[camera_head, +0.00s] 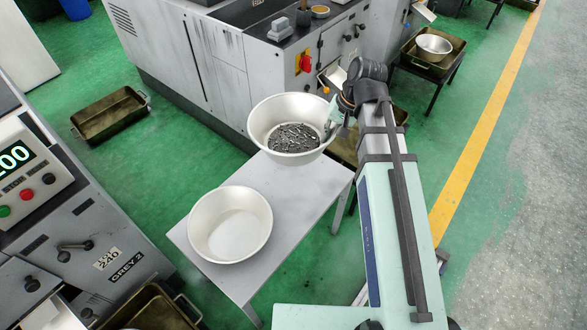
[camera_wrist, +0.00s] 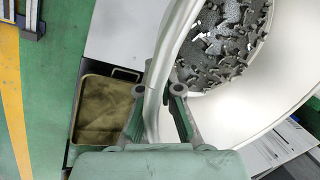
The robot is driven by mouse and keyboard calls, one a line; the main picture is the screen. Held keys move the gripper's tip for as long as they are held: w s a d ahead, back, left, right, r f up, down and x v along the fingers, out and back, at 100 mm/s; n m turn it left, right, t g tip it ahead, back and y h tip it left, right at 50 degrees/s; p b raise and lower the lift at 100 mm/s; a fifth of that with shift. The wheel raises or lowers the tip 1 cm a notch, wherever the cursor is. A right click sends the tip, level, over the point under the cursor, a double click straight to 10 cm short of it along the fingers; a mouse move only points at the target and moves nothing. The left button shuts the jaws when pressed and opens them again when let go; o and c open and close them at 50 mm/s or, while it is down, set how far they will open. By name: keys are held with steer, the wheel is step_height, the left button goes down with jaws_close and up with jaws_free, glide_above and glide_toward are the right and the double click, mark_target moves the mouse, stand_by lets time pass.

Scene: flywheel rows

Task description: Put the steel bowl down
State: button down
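The steel bowl (camera_head: 267,117) holds a heap of small grey metal parts (camera_head: 293,138). It is roughly level over the far end of a grey table (camera_head: 302,198); it looks raised, but I cannot tell the gap exactly. My gripper (camera_head: 341,106) is at the bowl's right rim. In the wrist view my gripper (camera_wrist: 158,91) has one finger on each side of the rim of the bowl (camera_wrist: 267,72), shut on it. A second steel bowl (camera_head: 231,234), empty, stands on the near part of the table.
A large grey machine (camera_head: 190,65) stands behind the table. A control panel (camera_head: 30,170) is at the left. Brownish trays (camera_head: 110,116) lie on the green floor, and another bowl (camera_head: 434,45) sits in a tray at the back right. Bare table lies between the two bowls.

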steer(key=shift+a+f+m+t, duration=0.15)
steer(key=shift+a+m+t, duration=0.15)
steer(key=shift+m, duration=0.3)
steer(key=shift+w+m, duration=0.3)
steer(key=shift+m, duration=0.3)
steer(key=shift+w+f+t, duration=0.1)
steer(key=shift+f+t, duration=0.05)
steer(key=shift+t, duration=0.15)
step_height(320, 180, down, 20)
steer(key=b, duration=0.3)
steer(key=shift+r, duration=0.2)
steer(key=c, duration=1.8)
jaws_free()
steer(key=shift+f, duration=0.2)
steer(key=o, duration=0.5)
steer(key=shift+r, duration=0.15)
